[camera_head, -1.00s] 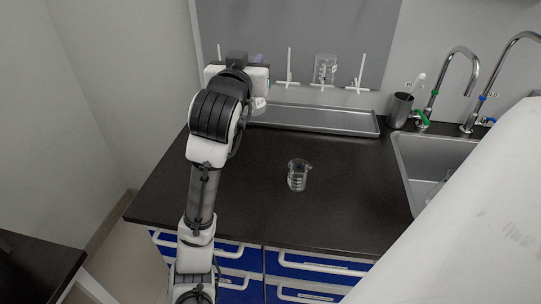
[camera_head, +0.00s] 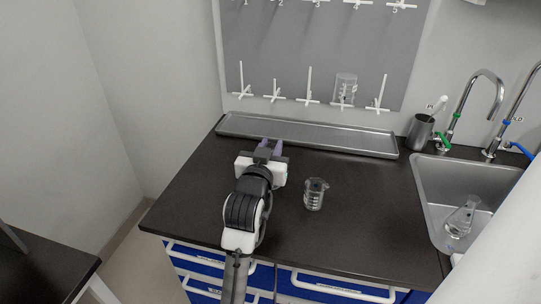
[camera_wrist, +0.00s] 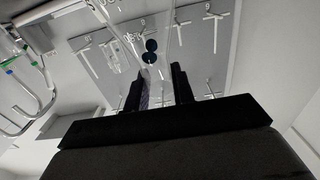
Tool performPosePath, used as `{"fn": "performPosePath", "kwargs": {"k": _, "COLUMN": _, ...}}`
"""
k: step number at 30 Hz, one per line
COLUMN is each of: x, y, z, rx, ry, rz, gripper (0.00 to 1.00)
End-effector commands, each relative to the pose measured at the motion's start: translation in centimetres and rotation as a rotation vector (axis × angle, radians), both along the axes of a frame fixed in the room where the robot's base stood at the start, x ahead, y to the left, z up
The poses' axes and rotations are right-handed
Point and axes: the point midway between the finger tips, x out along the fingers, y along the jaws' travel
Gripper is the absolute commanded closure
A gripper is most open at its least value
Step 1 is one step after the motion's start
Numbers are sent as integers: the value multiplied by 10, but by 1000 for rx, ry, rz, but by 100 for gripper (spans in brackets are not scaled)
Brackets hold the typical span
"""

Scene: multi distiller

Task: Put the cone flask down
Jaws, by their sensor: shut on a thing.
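My gripper (camera_head: 267,150) is in front of the metal tray, over the left part of the dark counter (camera_head: 200,190). It is shut on a clear glass cone flask, which shows in the wrist view (camera_wrist: 132,35) between the black fingers (camera_wrist: 158,88). The wrist picture looks upside down; the flask's narrow part is at the fingers and its wider part is away from them. In the head view the held flask is not clear, hidden by my wrist. I cannot tell whether its base touches the counter.
A glass beaker (camera_head: 314,195) stands on the counter just right of my gripper. The long metal tray (camera_head: 310,136) lies behind it, below the peg board (camera_head: 320,50). Another beaker (camera_head: 346,88) hangs on the board. The sink (camera_head: 432,190) at right holds another conical flask (camera_head: 462,217).

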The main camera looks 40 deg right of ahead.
Motion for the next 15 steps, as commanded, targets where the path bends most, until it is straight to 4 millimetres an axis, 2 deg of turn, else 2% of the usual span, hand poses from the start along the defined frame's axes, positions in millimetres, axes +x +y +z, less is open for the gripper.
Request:
{"fn": "performPosePath", "kwargs": {"k": 1, "x": 0, "y": 0, "z": -10, "rx": 1, "ry": 5, "rz": 0, "gripper": 100}}
{"fn": "performPosePath", "kwargs": {"k": 5, "x": 0, "y": 0, "z": -22, "rx": 0, "ry": 1, "rz": 0, "gripper": 100}}
{"fn": "performPosePath", "kwargs": {"k": 15, "x": 0, "y": 0, "z": -25, "rx": 0, "ry": 0, "rz": 0, "gripper": 100}}
